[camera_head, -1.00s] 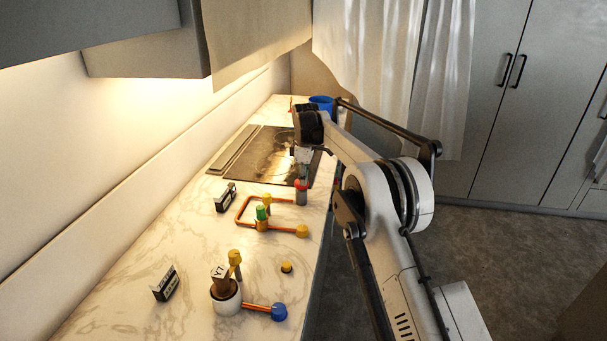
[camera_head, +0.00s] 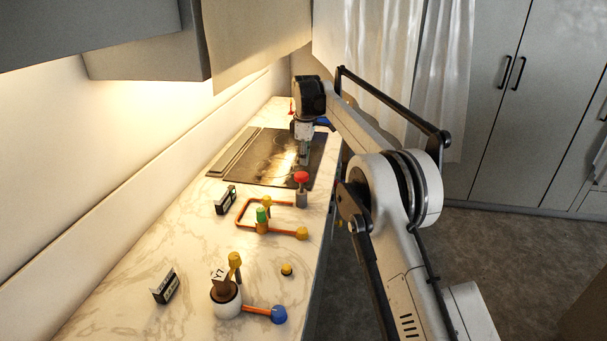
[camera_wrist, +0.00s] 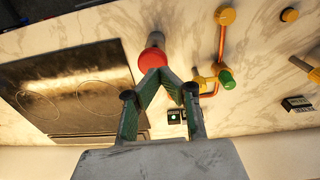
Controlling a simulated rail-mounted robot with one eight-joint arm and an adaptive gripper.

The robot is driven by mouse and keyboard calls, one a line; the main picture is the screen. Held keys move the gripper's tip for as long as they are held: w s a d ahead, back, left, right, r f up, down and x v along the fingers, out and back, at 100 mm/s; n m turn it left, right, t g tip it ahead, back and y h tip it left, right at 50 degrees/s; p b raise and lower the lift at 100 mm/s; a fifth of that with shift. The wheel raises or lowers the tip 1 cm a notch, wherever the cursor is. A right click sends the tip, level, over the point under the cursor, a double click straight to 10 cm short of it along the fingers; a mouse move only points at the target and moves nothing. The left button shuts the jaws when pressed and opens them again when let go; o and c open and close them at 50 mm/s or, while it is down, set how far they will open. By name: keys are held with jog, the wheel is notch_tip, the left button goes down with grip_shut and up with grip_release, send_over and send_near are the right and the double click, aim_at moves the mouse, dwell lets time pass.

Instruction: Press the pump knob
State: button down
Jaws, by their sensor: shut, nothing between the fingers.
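The pump has a red round knob (camera_head: 301,176) on a grey cylinder (camera_head: 302,198), standing upright near the counter's right edge. In the wrist view the red knob (camera_wrist: 153,58) shows just beyond my fingertips, with the grey cylinder (camera_wrist: 156,40) behind it. My gripper (camera_head: 304,161) is shut and empty, pointing down above and a little beyond the knob in the head view. In the wrist view my gripper's fingertips (camera_wrist: 162,74) meet in a peak that overlaps the knob's lower edge. The head view shows a gap between fingertips and knob.
Orange pipes (camera_head: 240,214) with a green-topped valve (camera_head: 262,215) and yellow knobs stand nearer on the counter. A dark cooktop (camera_head: 262,150) lies beyond the pump. A black gauge box (camera_head: 226,199) stands left.

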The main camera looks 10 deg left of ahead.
notch_tip(320, 180, up, 4)
jog(key=shift+s+r, duration=0.1)
jog(key=shift+r, duration=0.15)
jog(key=c, duration=2.5)
grip_release()
